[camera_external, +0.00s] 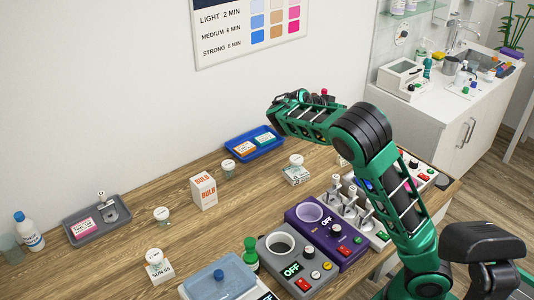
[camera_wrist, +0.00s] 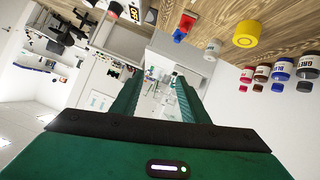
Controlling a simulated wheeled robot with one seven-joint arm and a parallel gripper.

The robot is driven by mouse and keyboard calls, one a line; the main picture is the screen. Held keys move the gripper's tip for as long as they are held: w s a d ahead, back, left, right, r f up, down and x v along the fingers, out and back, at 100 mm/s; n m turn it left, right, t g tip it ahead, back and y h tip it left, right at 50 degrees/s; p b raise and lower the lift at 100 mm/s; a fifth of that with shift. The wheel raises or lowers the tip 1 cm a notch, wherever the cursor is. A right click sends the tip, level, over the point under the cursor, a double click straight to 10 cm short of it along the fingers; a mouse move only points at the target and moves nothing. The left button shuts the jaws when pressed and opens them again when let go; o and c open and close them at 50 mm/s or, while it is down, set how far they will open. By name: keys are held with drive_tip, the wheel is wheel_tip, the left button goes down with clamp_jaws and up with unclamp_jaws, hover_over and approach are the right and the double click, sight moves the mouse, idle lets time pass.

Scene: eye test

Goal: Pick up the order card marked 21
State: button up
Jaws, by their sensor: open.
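No number 21 is legible on any card in either view. In the external view, a blue tray (camera_external: 238,157) at the back of the bench holds an orange card (camera_external: 244,148) and a green card (camera_external: 265,138), their print too small to read. A grey tray (camera_external: 73,238) at left holds a pink card (camera_external: 83,228). My gripper (camera_wrist: 158,95) is open and empty in the wrist view, pointing across the room, away from these cards. In the external view my arm reaches up over the bench, and I cannot make out the fingertips.
A white and orange box (camera_external: 203,191) and several small jars stand on the wooden bench. A purple machine (camera_external: 337,249) and a grey machine (camera_external: 292,262) stand at the front. The wrist view shows labelled jars (camera_wrist: 284,69) and a yellow round object (camera_wrist: 247,33). Bare wood shows mid-bench.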

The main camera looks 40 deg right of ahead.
drive_tip(key=f, duration=1.4)
drive_tip(key=shift+w+a+f, duration=0.15)
drive_tip(key=shift+w+f, duration=0.1)
wheel_tip(320, 180, down, 4)
drive_tip(key=shift+r, duration=0.25)
drive_tip(key=shift+x, duration=0.75)
drive_tip(key=shift+s+d+f, duration=0.1)
drive_tip(key=shift+d+f, duration=0.05)
drive_tip(key=shift+d, duration=0.55)
clamp_jaws()
